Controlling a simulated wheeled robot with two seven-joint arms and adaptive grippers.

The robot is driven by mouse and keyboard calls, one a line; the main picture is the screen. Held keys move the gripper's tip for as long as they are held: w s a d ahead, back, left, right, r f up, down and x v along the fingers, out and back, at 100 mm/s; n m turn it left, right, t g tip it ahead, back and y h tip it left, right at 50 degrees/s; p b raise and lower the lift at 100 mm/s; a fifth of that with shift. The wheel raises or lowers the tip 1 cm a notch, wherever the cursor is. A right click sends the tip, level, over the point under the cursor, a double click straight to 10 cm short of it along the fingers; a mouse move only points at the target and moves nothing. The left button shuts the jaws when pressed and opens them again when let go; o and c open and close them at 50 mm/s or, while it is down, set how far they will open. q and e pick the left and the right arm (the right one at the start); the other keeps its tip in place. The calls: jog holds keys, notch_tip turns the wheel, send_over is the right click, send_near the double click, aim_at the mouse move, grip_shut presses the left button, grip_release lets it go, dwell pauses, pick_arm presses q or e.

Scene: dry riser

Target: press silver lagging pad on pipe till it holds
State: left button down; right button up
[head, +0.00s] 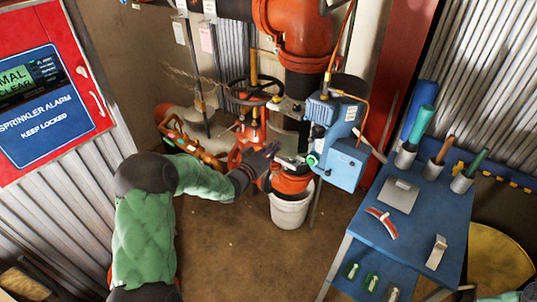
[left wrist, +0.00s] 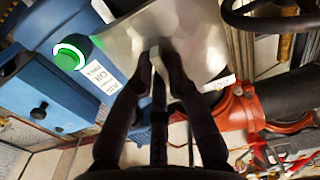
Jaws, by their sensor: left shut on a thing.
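My left gripper (head: 272,149) reaches in from the left to the riser pipe (head: 303,86) and is shut on the silver lagging pad (head: 289,138). In the left wrist view the two dark fingertips (left wrist: 160,58) pinch the near edge of the pad (left wrist: 190,30), a pale silver sheet. The pad is in front of the pipe between the red valve and the blue box. I cannot tell whether it touches the pipe, since the pad hides that part. My right gripper is not in view.
A blue box (head: 338,120) with a green knob (left wrist: 70,56) is close right of the pad. A dark handwheel (head: 250,92) is to its left. A white bucket (head: 290,207) stands below. A blue tool table (head: 427,215) is at right, with another silver sheet (head: 398,194).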

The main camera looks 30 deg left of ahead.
pick_arm(q)
jog(key=shift+w+d, duration=0.15)
jog(key=shift+w, duration=1.55)
jog(key=shift+w+d, duration=0.15)
jog(key=shift+w, duration=1.5)
jog(key=shift+w+r, duration=0.1)
jog(key=shift+w, duration=0.35)
jog(key=c, duration=1.2)
grip_release()
jog(key=shift+o, duration=0.2)
jog(key=s, duration=1.2)
jog(key=shift+a, duration=0.4)
